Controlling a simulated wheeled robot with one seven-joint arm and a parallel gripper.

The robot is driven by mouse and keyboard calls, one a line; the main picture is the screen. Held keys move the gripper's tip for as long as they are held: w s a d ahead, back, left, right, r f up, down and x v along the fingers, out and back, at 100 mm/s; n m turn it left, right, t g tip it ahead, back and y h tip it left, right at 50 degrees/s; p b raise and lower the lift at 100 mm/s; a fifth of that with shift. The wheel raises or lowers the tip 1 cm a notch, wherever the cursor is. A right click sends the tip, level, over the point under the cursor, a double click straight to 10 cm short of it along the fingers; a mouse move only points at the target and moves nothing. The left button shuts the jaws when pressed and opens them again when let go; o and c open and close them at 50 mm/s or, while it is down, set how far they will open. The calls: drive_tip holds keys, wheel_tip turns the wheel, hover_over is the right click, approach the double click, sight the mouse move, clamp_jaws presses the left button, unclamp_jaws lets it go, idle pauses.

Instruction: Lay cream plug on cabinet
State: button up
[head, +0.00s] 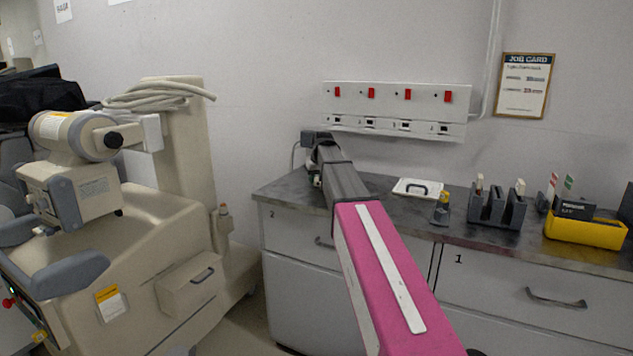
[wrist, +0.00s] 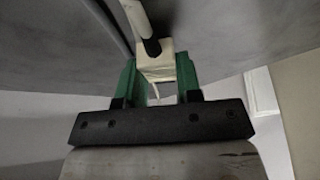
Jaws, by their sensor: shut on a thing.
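My gripper (wrist: 157,85) has green fingers and is shut on the cream plug (wrist: 156,68), which sits between the fingertips. A black sleeve and a pale cord run from the plug toward the top of the wrist view. A grey surface, apparently the cabinet top, lies beyond the plug; I cannot tell whether the plug touches it. In the head view my arm reaches over the left end of the cabinet (head: 285,188), which has a dark grey top and pale drawers. My arm hides most of the gripper and the plug there.
A white tray with a dark handle (head: 417,188), a small yellow-topped item (head: 441,208), a dark slotted holder (head: 497,207) and a yellow bin (head: 584,232) stand rightward on the top. A switch panel (head: 396,108) is on the wall. A large beige machine (head: 160,240) stands left.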

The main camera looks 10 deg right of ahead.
drive_tip(key=shift+f, duration=0.5)
drive_tip(key=shift+f, duration=0.1)
drive_tip(key=o, duration=1)
drive_tip(key=v, duration=1.2)
